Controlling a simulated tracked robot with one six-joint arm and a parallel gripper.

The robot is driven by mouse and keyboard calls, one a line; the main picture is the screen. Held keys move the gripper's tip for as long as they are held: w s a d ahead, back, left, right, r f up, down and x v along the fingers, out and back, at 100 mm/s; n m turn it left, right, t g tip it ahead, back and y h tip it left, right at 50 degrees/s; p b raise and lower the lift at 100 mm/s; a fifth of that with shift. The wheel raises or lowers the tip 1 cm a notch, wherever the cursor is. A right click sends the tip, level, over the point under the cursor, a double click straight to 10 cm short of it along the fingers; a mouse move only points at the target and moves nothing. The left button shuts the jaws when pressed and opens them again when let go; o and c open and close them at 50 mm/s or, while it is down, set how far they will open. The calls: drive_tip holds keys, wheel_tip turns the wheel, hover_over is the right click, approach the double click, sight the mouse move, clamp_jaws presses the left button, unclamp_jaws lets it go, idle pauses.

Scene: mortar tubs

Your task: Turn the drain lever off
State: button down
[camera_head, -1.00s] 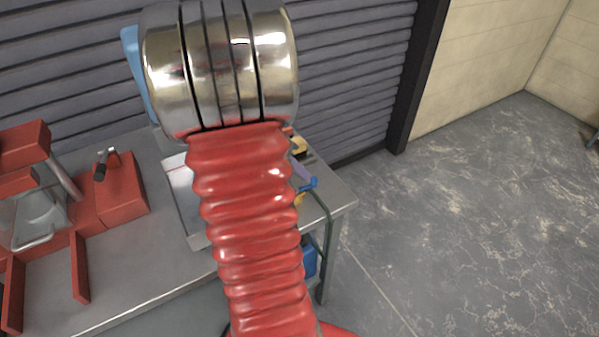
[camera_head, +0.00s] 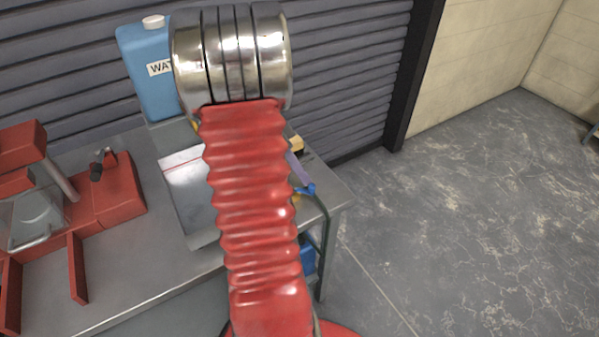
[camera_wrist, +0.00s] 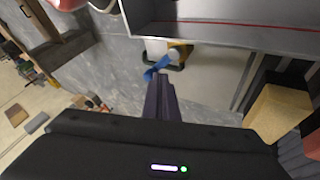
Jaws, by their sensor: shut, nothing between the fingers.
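The blue drain lever (camera_head: 305,190) shows at the right end of the workbench, beside a dark green pipe. In the wrist view the lever (camera_wrist: 158,68) sits by a yellow fitting (camera_wrist: 180,50) below the metal tub (camera_wrist: 235,38). My gripper's purple fingers (camera_wrist: 160,88) are shut and empty, with their tips right at the lever; I cannot tell if they touch it. In the head view my gripper (camera_head: 299,168) shows only partly, just above the lever. My red arm hides part of the tub (camera_head: 181,190).
A blue water jug (camera_head: 145,75) stands behind the tub. A red machine (camera_head: 110,195) stands on the bench (camera_head: 130,270) at left. A yellowish block (camera_wrist: 280,108) lies close to my gripper on the right. The concrete floor (camera_head: 450,220) at right is clear.

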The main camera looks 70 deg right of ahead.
drive_tip(key=m+y, duration=0.1)
drive_tip(key=m, duration=0.1)
drive_tip(key=m+t+y, duration=0.1)
drive_tip(key=a+m+y, duration=0.1)
drive_tip(key=m, duration=0.1)
drive_tip(key=shift+s+a+m, duration=0.1)
drive_tip(key=shift+s+m, duration=0.2)
drive_tip(key=shift+s, duration=0.05)
drive_tip(key=shift+w, duration=0.15)
drive_tip(key=shift+w, duration=0.7)
